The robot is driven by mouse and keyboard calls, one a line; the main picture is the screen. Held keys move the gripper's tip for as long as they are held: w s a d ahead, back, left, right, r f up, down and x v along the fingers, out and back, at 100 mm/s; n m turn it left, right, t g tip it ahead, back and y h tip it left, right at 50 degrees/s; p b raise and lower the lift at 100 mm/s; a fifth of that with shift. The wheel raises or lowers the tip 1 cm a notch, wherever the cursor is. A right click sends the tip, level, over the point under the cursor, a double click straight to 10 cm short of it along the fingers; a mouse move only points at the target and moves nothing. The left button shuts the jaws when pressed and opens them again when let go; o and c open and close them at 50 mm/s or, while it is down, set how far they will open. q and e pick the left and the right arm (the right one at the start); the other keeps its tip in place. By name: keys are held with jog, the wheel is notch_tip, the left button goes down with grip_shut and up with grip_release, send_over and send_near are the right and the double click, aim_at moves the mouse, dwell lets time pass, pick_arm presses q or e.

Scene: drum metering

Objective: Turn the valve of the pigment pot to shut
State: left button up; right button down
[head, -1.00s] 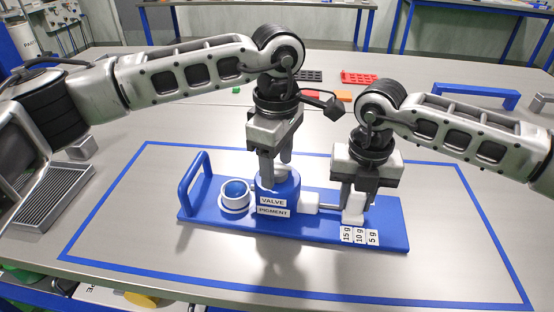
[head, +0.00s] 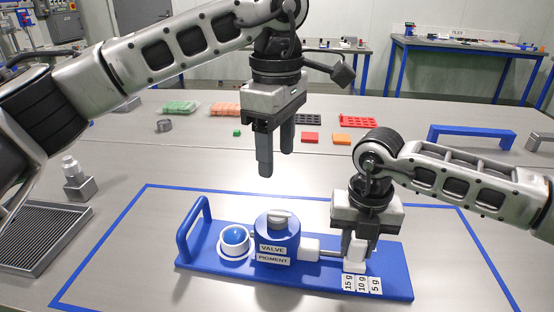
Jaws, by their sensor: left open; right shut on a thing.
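The pigment pot (head: 291,239) is a blue cylinder labelled VALVE and PIGMENT on a blue base plate (head: 390,276). Its grey valve knob (head: 280,217) sits on top, in plain view; its bar looks roughly sideways. My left gripper (head: 276,163) is open and empty above the pot, clear of the knob. My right gripper (head: 358,250) is shut on a white slider block (head: 354,267) at the end of a metal rod from the pot's white side fitting (head: 309,249). Its fingers partly hide the block. The 15 g, 10 g and 5 g labels (head: 362,285) lie in front.
A white cup (head: 222,250) with a blue inside stands left of the pot, beside the plate's blue handle (head: 184,243). Blue tape (head: 148,222) frames the work area. A metal vent tray (head: 38,236) is at left. Red and orange blocks (head: 310,137) lie behind.

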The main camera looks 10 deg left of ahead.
jog(key=c, duration=1)
grip_release()
